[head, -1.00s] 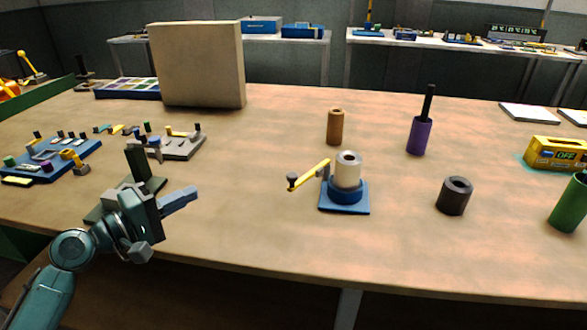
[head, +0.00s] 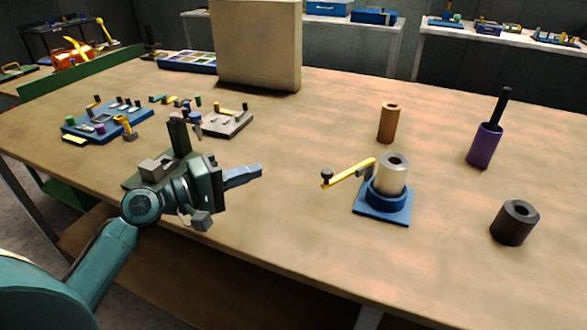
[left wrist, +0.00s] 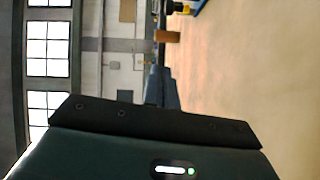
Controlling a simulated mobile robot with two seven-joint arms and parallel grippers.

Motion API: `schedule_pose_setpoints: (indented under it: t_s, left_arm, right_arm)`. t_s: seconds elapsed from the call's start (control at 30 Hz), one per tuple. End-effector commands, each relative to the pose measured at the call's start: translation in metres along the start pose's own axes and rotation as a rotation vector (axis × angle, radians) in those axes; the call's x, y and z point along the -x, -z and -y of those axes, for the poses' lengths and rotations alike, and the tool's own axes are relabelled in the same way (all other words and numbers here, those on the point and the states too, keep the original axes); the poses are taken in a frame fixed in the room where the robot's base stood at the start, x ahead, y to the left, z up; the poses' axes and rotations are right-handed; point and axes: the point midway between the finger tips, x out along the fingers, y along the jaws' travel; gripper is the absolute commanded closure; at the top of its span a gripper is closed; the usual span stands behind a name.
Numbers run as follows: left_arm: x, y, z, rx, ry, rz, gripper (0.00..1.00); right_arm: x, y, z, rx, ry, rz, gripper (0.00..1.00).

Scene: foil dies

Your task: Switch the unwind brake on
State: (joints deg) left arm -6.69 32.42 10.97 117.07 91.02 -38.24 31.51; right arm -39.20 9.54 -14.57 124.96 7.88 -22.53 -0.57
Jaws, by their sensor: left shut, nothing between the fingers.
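In the head view a blue stand (head: 383,208) holds an upright silver roll (head: 393,174). A yellow lever (head: 350,172) with a dark knob reaches left from the stand. No label marks it as the brake, and I cannot tell its setting. My left gripper (head: 258,171) is shut and empty, above the front part of the table. Its tips point right, left of the lever knob and clear of it. The closed fingers also show in the left wrist view (left wrist: 162,88). My right gripper is not in view.
A copper-brown roll (head: 388,122), a purple roll (head: 484,146) and a dark roll (head: 515,222) stand around the stand. A blue control board (head: 108,127), a grey board (head: 228,122) and a large beige block (head: 256,45) are farther left. Bare table lies between gripper and lever.

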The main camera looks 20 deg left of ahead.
Motion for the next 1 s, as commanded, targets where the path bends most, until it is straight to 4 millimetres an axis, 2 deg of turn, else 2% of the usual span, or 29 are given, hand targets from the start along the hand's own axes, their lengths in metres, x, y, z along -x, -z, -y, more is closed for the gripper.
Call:
schedule_pose_setpoints:
  t_s: [0.17, 0.53, 0.7, 1.0]
  left_arm:
    - [-0.022, 0.0, -0.003, 0.0, -0.004, 0.0, 1.0]
    - [-0.101, 0.0, -0.004, 0.002, -0.004, 0.001, 1.0]
    - [-0.105, -0.026, -0.002, 0.003, -0.001, 0.002, 1.0]
    - [-0.108, -0.039, 0.0, 0.0, 0.0, 0.0, 1.0]
  right_arm:
    - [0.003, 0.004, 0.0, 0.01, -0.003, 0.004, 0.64]
    - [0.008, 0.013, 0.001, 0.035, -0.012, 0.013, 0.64]
    - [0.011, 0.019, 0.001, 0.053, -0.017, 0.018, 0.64]
    - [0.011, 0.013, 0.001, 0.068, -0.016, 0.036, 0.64]
